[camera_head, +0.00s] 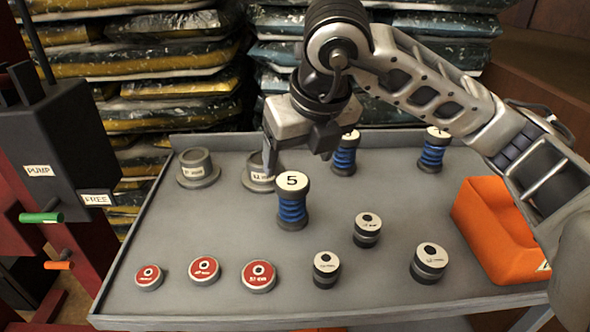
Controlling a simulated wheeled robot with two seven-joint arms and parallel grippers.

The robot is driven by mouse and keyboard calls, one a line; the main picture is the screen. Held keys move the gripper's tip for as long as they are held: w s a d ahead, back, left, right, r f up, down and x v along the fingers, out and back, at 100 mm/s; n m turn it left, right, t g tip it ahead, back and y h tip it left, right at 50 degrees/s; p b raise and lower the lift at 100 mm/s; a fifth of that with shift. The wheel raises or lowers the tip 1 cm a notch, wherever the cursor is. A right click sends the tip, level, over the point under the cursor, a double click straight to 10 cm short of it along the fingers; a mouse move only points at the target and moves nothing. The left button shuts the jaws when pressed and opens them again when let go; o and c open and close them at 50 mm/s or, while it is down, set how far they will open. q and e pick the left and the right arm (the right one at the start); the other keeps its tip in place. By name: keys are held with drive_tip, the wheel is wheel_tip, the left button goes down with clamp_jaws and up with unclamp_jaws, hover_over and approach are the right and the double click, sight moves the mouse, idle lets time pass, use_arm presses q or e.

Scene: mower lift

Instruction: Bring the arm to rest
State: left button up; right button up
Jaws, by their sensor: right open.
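My right arm (440,90) reaches in from the right across the back of the grey table (225,300). My right gripper (297,152) points down over the rear middle of the table. It is open and nothing shows between its fingers. A blue spring-like part with a cap marked 5 (292,200) stands upright just in front of and below it. A grey flanged collar (256,180) stands behind one finger and is partly hidden. My left gripper is not in view.
Two more blue parts (344,158) (433,153) and another collar (198,172) stand at the back. Red discs (204,270) and black-and-silver cylinders (367,230) are in front. An orange block (500,225) is right; a PUMP-labelled machine (55,140) left; stacked bags (165,60) behind.

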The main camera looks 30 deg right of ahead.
drive_tip(key=shift+v, duration=0.8)
drive_tip(key=shift+f, duration=0.1)
